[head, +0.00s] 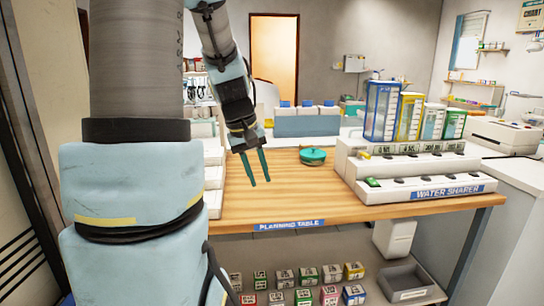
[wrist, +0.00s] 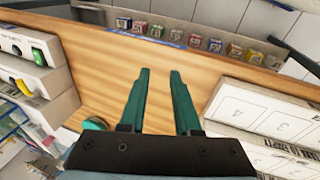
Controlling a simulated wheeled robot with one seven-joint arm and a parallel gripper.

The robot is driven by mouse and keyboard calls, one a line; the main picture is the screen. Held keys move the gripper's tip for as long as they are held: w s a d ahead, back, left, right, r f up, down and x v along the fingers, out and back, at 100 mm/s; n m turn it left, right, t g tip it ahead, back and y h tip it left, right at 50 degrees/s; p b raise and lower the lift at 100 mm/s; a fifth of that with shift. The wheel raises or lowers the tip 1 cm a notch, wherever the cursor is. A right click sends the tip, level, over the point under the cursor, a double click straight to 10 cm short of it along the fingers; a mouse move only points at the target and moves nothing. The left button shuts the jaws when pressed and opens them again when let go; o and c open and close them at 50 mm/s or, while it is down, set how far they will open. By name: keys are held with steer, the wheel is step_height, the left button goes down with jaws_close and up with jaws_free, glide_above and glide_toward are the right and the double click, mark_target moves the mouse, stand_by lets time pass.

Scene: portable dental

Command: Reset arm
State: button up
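My gripper (head: 254,166) hangs above the left part of the wooden planning table (head: 270,200), its two teal fingers pointing down. In the wrist view my gripper (wrist: 160,75) has its fingers apart with only bare tabletop between them, so it is open and empty. My arm comes down from the top of the head view, and a large arm link of mine covers much of the left side.
A teal round lidded item (head: 313,157) sits on the table right of my gripper. Small boxes (head: 305,278) and a grey bin (head: 408,282) sit below.

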steer(key=s+a+f+m+y+b, duration=0.1)
steer(key=s+a+f+m+y, duration=0.25)
steer(key=s+f, duration=0.5)
step_height(320, 180, down, 31)
steer(key=s+b, duration=0.3)
steer(key=b, duration=2.9)
step_height(320, 180, up, 38)
steer(key=p, duration=3.8)
steer(key=shift+w+h, duration=0.25)
steer(key=shift+h, duration=0.2)
